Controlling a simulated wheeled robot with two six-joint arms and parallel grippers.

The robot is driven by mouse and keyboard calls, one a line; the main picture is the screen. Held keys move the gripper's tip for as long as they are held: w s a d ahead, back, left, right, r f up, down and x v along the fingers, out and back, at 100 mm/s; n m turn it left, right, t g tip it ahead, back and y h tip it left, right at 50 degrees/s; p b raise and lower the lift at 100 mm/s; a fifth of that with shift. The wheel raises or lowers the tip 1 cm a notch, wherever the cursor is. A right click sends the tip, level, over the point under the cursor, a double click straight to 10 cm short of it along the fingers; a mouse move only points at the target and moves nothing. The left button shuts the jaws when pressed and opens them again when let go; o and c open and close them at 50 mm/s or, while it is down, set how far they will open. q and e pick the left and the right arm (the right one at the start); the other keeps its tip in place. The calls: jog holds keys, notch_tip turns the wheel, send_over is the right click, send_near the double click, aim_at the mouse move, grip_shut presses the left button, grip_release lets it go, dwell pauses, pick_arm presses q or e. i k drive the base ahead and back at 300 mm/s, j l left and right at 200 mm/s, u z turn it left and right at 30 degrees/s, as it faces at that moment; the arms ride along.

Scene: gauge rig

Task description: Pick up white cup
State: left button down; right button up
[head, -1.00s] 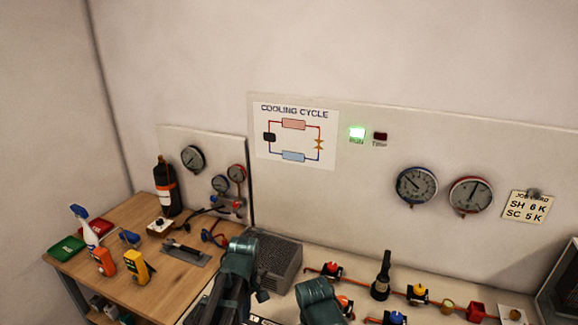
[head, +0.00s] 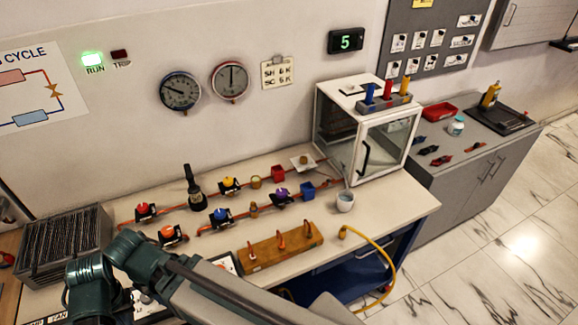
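A small white cup (head: 345,201) stands upright on the pale bench top (head: 400,205), near its right end and in front of the glass-fronted cabinet. Nothing touches it that I can see. Links of my arms show at the lower left, well to the left of the cup. Neither of my grippers can be made out in the head view.
The white cabinet (head: 385,147) stands behind the cup. A wooden block with orange-handled fittings (head: 252,258) lies to its left, with valves on copper pipes behind. A yellow hose (head: 385,255) hangs over the front edge. A grey vented box (head: 62,245) is at left.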

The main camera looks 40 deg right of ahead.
aim_at(345, 200)
jog(key=z, duration=2.1)
jog(key=l+z, duration=0.3)
jog(key=l, duration=0.8)
jog(key=k, duration=0.05)
